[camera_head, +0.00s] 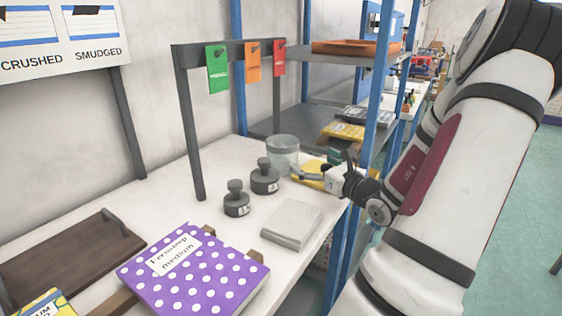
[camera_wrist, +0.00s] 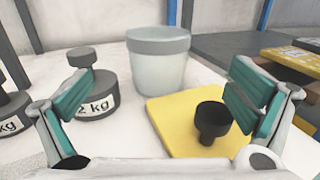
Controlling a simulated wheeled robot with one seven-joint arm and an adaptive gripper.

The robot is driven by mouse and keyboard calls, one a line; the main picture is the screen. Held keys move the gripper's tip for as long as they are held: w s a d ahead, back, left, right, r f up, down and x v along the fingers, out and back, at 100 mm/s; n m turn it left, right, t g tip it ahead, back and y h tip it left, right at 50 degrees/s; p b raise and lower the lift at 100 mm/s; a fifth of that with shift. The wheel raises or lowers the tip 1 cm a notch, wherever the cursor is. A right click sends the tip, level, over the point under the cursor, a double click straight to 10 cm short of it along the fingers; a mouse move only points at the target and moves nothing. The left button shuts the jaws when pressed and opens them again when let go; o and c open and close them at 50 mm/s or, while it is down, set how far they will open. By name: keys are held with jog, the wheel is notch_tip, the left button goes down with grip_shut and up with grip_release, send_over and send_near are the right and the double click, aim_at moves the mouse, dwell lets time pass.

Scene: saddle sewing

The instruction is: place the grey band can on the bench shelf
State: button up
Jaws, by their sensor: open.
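The can with the grey band (camera_wrist: 158,62) is a pale, translucent, tapered tub with a grey band round its top. It stands upright on the white bench top. In the head view the can (camera_head: 283,158) is at the bench's far end, left of my gripper (camera_head: 322,168). In the wrist view my gripper (camera_wrist: 165,98) is open, with one green-padded finger on each side and the can beyond them, apart from both. A grey shelf (camera_head: 262,126) with blue posts adjoins the bench's far end; I cannot tell if it is the bench shelf named.
Two dark weights (camera_head: 265,178) (camera_head: 236,203) stand left of the can. A yellow pad (camera_wrist: 172,115) with a small black piece (camera_wrist: 210,118) lies nearer my gripper. Yellow packets (camera_head: 342,131) lie on the shelf. A grey block (camera_head: 291,224) and purple dotted book (camera_head: 190,270) lie nearer.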

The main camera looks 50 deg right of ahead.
jog(key=b, duration=0.2)
send_near(274, 139)
jog(key=x, duration=0.4)
jog(key=shift+d, duration=0.1)
jog(key=shift+c, duration=0.6)
jog(key=c, duration=1.2)
